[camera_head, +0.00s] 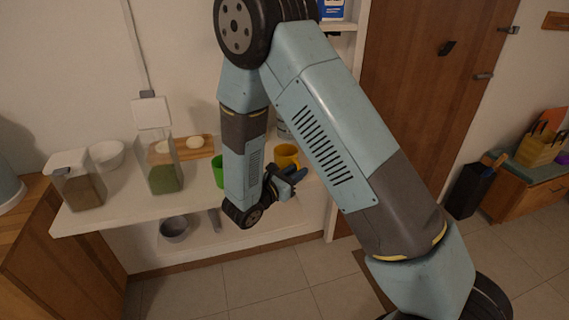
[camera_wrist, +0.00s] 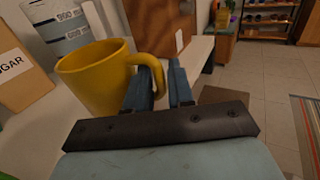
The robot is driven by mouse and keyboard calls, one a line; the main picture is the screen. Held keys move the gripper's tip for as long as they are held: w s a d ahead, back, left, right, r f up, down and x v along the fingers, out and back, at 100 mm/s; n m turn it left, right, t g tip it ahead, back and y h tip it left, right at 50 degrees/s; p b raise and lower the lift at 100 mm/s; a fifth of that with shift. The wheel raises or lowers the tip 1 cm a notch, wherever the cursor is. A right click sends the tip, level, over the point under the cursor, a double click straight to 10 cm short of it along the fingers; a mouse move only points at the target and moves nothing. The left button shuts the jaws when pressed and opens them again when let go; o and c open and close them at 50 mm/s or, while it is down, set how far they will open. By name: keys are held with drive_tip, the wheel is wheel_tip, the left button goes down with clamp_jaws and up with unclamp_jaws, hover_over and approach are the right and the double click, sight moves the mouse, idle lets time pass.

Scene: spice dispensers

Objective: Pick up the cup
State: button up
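A yellow cup (camera_head: 286,154) stands upright on the white shelf, partly hidden behind my gripper and arm. In the wrist view the yellow cup (camera_wrist: 98,80) is at the left, with its handle pointing right toward my gripper. My gripper (camera_wrist: 163,75) is open, with a gap between its two blue fingers. The handle's outer curve shows in that gap, partly behind the left finger; I cannot tell whether a finger touches it. In the head view my gripper (camera_head: 290,178) is at the shelf's front edge, just in front of the cup.
A green cup (camera_head: 218,171) stands left of my forearm. A sugar box (camera_wrist: 20,72) and a measuring container (camera_wrist: 58,28) are behind the yellow cup. Spice dispensers (camera_head: 163,168) and a white bowl (camera_head: 107,154) are farther left.

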drive_tip(key=shift+w+d, duration=0.4)
drive_tip(key=shift+c, duration=0.3)
clamp_jaws()
